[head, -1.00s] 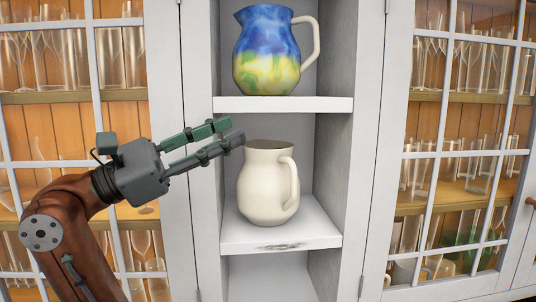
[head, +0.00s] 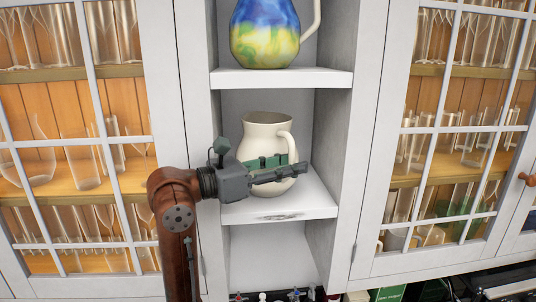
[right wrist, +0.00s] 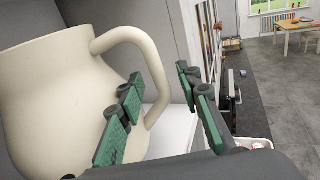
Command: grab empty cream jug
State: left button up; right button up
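The cream jug (head: 268,130) stands upright on the middle shelf (head: 282,207) of the open niche, its handle on the right. Its mouth is open; the inside bottom is hidden. My right gripper (head: 297,162) is in front of the jug's body and hides part of it and of its handle. In the right wrist view the gripper (right wrist: 162,78) is open and empty. There the jug (right wrist: 45,95) fills the left side, and its handle (right wrist: 163,85) shows between the two fingers, which are not closed on it. My left gripper is not in view.
A blue and yellow painted jug (head: 264,38) stands on the shelf above. The niche's side walls stand close on both sides. Glazed doors with glassware (head: 80,160) flank it. Small items (head: 275,296) lie below. The right wrist view shows open floor (right wrist: 275,95) at right.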

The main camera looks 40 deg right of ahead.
jog(key=shift+d+f, duration=0.1)
jog(key=shift+d, duration=0.35)
jog(key=shift+a, duration=0.1)
jog(key=c, duration=0.4)
grip_shut()
